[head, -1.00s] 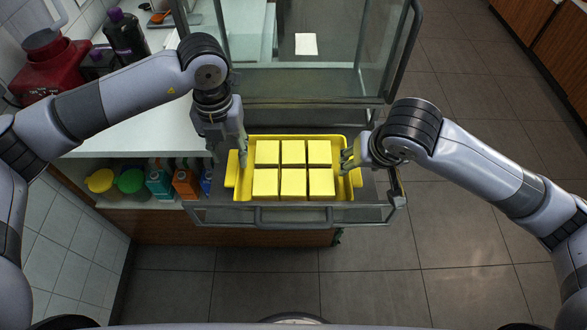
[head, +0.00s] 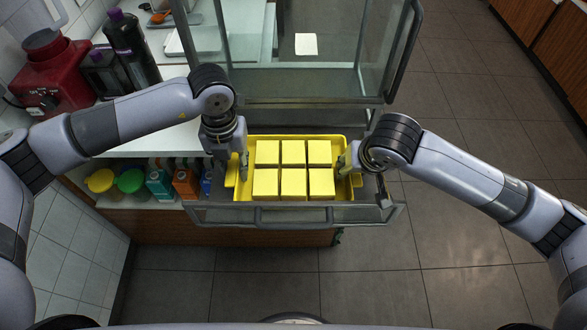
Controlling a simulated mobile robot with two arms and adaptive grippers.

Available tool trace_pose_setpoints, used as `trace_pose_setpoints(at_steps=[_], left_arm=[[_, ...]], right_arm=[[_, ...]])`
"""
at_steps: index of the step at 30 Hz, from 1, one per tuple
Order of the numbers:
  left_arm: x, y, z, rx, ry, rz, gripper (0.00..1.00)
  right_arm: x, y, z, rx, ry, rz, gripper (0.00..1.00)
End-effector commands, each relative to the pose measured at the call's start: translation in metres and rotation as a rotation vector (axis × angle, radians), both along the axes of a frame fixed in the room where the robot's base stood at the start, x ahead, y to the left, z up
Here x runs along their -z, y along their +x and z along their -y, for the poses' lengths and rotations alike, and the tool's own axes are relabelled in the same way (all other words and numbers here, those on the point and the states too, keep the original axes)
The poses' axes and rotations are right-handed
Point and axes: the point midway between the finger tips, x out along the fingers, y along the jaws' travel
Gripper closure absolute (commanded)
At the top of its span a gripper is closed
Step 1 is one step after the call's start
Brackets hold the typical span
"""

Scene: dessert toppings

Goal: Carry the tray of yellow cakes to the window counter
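The yellow tray (head: 293,198) sits in the open, glass-fronted pull-out of the display case and holds several square yellow cakes (head: 293,168) in two rows. My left gripper (head: 236,168) is at the tray's left end, pointing down, with a fingertip inside the rim beside the left handle. My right gripper (head: 347,167) is at the tray's right end, its fingertips over the right rim and handle. The fingers hide parts of both handles, and I cannot tell whether either gripper is closed on them. I cannot tell which surface is the window counter.
The glass case (head: 300,75) stands directly behind the tray. A white counter (head: 150,135) at left carries a red machine (head: 48,75) and dark bottles (head: 130,45). Open tiled floor (head: 480,130) lies at right, with wooden cabinets at the far right.

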Motion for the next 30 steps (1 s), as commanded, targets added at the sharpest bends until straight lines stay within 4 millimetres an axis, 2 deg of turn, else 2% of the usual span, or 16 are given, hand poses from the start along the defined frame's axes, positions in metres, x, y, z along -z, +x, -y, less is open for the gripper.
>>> trace_pose_setpoints(at_steps=[1,9,14,30], left_arm=[[-0.0001,0.0000,-0.0003,0.000,0.001,0.000,0.83],[-0.0002,0.0001,-0.0006,0.000,0.002,0.000,1.00],[-0.0003,0.0001,-0.0007,0.000,0.002,0.000,1.00],[-0.0003,0.0002,-0.0011,0.000,0.003,0.000,1.00]], right_arm=[[0.0005,0.0000,0.0010,0.001,-0.003,-0.001,0.70],[0.0012,-0.0001,0.0017,0.002,-0.006,-0.002,0.88],[0.0016,-0.0003,0.0019,0.002,-0.006,-0.003,0.99],[0.0029,-0.0011,0.0025,0.003,-0.008,-0.007,1.00]])
